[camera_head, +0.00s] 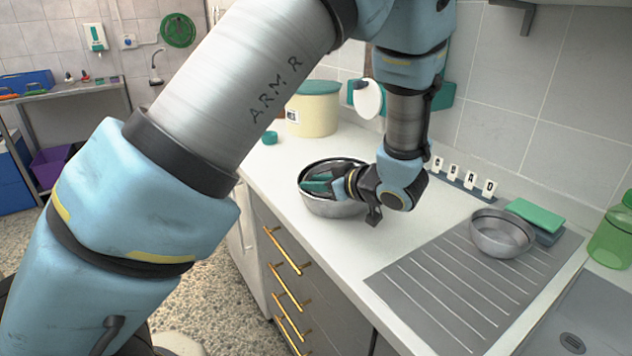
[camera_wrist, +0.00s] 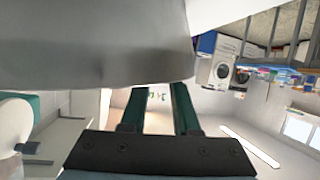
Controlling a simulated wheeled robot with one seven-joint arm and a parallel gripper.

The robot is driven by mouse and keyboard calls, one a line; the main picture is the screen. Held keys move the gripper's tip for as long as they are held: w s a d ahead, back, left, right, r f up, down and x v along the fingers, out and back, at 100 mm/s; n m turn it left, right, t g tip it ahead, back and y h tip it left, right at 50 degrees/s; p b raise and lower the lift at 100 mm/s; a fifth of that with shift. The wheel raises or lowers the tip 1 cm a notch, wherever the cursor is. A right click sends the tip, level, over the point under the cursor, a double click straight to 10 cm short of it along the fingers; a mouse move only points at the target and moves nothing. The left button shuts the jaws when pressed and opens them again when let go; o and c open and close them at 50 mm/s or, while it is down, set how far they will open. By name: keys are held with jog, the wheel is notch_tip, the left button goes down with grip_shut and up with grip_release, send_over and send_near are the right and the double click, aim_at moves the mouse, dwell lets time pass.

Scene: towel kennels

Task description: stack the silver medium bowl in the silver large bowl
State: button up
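A silver bowl (camera_head: 336,207), which looks like the large one, stands upright on the white counter. A smaller-looking silver bowl (camera_head: 502,236), likely the medium one, sits upright on the grooved drainboard to the right. My gripper (camera_head: 318,182) reaches in from the right, nearly level, with its teal fingers over the large bowl's opening. The fingers are parted and nothing shows between them. In the wrist view a grey curved surface (camera_wrist: 90,50), probably the large bowl, lies close to the fingers. The gripper hides part of the large bowl's inside.
The grooved drainboard (camera_head: 440,300) holds a green sponge (camera_head: 535,214) beside the smaller bowl. A green bottle (camera_head: 612,238) and a sink (camera_head: 585,315) are at the right. A cream canister (camera_head: 313,112) stands behind. The counter between bowl and drainboard is clear.

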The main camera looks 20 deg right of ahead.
jog(key=shift+o, duration=1.2)
jog(key=shift+s+d+f, duration=0.15)
jog(key=shift+s+f, duration=0.05)
jog(key=shift+f, duration=0.15)
jog(key=shift+r, duration=0.15)
jog(key=shift+r, duration=0.3)
jog(key=b+v, duration=0.2)
jog(key=v, duration=1)
jog(key=shift+r, duration=0.35)
jog(key=w+a+m+g+h, duration=0.1)
jog(key=w+a+m+h, duration=0.15)
jog(key=w, duration=0.65)
jog(key=w+a+m+g+h, duration=0.1)
jog(key=w+a+h, duration=0.3)
jog(key=w, duration=0.5)
jog(key=s+a+f+m+g, duration=0.1)
jog(key=s+a+f+g, duration=0.1)
jog(key=a, duration=0.7)
jog(key=s+a+f+m+g+y, duration=0.1)
jog(key=s+a+f+g, duration=0.1)
jog(key=s+a+g, duration=0.2)
jog(key=s+a+f+m+g, duration=0.1)
jog(key=s+a, duration=0.6)
jog(key=a, duration=0.8)
jog(key=shift+s+a+f+g, duration=0.2)
jog(key=shift+f+g, duration=0.35)
jog(key=shift+g, duration=0.45)
